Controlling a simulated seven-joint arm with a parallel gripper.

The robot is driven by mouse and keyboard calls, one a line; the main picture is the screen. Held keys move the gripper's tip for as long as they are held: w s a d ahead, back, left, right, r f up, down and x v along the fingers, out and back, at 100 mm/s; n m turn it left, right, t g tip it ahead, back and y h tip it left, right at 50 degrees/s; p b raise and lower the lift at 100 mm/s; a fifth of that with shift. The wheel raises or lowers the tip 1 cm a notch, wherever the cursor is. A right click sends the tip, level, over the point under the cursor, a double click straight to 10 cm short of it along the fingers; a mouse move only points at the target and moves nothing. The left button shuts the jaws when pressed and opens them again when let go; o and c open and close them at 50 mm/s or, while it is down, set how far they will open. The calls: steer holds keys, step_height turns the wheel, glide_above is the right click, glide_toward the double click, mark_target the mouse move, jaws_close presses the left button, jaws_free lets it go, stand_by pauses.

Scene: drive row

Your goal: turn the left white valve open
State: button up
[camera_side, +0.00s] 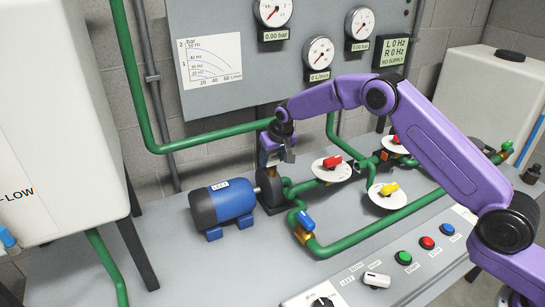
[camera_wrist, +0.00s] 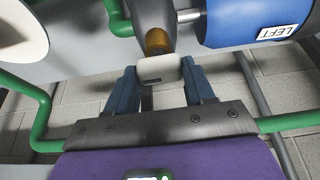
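The left white valve shows in the wrist view as a white handle (camera_wrist: 160,69) on a brass body (camera_wrist: 158,42) in the pipe. My gripper (camera_wrist: 160,82) has its two blue fingers apart, one on each side of the handle. The handle fills most of the gap between the fingertips. I cannot tell if the fingers touch it. In the side view my gripper (camera_side: 283,152) points down beside the pump end of the blue motor (camera_side: 222,203), and it hides the handle there.
Valves with red (camera_side: 332,162), yellow (camera_side: 389,188) and blue (camera_side: 305,220) handles stand on green pipes to the right and front. A pump body stands close below my gripper. Gauges hang on the grey panel (camera_side: 230,110) behind. The display (camera_side: 394,52) reads NO SUPPLY.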

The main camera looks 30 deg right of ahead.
steer(key=shift+n, duration=0.3)
steer(key=n+y, duration=0.1)
steer(key=n, duration=0.1)
steer(key=shift+d+n, duration=0.15)
steer(key=shift+n, duration=0.25)
steer(key=n+y, duration=0.1)
steer(key=n, duration=0.1)
steer(key=n+g+y, duration=0.1)
steer(key=n, duration=0.1)
steer(key=shift+w+d+n, duration=0.1)
steer(key=shift+n, duration=0.2)
steer(key=n, duration=0.2)
steer(key=n+g+y, duration=0.1)
steer(key=n, duration=0.1)
steer(key=shift+n+g, duration=0.3)
steer(key=shift+w+d+n+g, duration=0.1)
steer(key=shift+n+g, duration=0.4)
steer(key=shift+n, duration=1)
steer(key=shift+n+g, duration=0.3)
steer(key=shift+n, duration=0.2)
steer(key=o, duration=1)
steer(key=shift+o, duration=0.2)
